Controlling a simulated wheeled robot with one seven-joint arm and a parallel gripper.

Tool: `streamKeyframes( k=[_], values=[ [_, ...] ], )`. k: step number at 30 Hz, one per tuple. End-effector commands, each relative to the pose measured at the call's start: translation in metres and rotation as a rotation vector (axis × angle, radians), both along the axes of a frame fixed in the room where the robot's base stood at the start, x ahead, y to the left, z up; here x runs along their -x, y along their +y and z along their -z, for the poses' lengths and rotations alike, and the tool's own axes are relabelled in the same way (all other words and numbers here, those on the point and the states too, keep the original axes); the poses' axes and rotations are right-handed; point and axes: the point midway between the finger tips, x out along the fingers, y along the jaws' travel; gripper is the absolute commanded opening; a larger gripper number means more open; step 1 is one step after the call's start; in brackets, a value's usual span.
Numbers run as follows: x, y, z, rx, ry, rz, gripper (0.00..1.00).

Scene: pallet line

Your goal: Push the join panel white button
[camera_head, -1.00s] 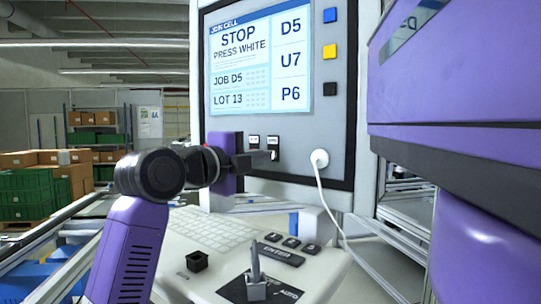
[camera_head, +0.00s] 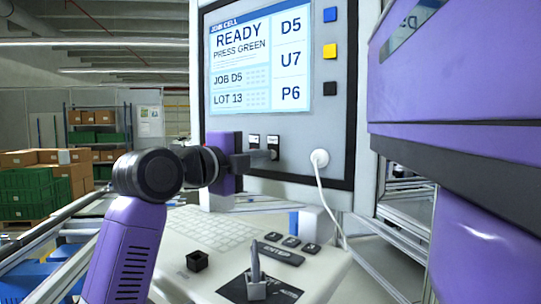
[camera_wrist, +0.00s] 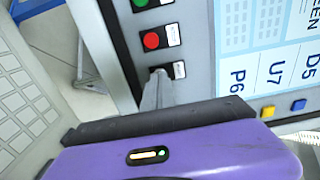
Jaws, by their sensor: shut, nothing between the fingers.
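The join panel (camera_head: 290,180) carries a lit screen (camera_head: 240,62) reading "READY, PRESS GREEN". My gripper (camera_head: 272,155) is shut and empty, its fingertips against or very close to the panel face below the screen. In the wrist view the closed fingers (camera_wrist: 157,76) reach the panel beside a small label (camera_wrist: 179,70). The button at that label, apparently the white one, is hidden behind the fingertips. A red button (camera_wrist: 151,40) and, at the top edge, a green button (camera_wrist: 140,3) sit in line with it.
Blue (camera_head: 330,15), yellow (camera_head: 330,51) and black (camera_head: 330,89) squares line the panel's right side. A white cable plug (camera_head: 319,158) is right of my fingertips. Below are a keyboard (camera_head: 210,228) and a small joystick (camera_head: 256,275).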

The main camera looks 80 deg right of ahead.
Motion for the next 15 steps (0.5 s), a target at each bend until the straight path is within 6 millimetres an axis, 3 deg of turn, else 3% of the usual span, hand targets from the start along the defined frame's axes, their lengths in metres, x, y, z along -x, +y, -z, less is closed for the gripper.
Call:
streamKeyframes(
  k=[15],
  values=[
    [-0.013, 0.026, 0.0, 0.0, 0.001, -0.002, 0.0]
  ],
)
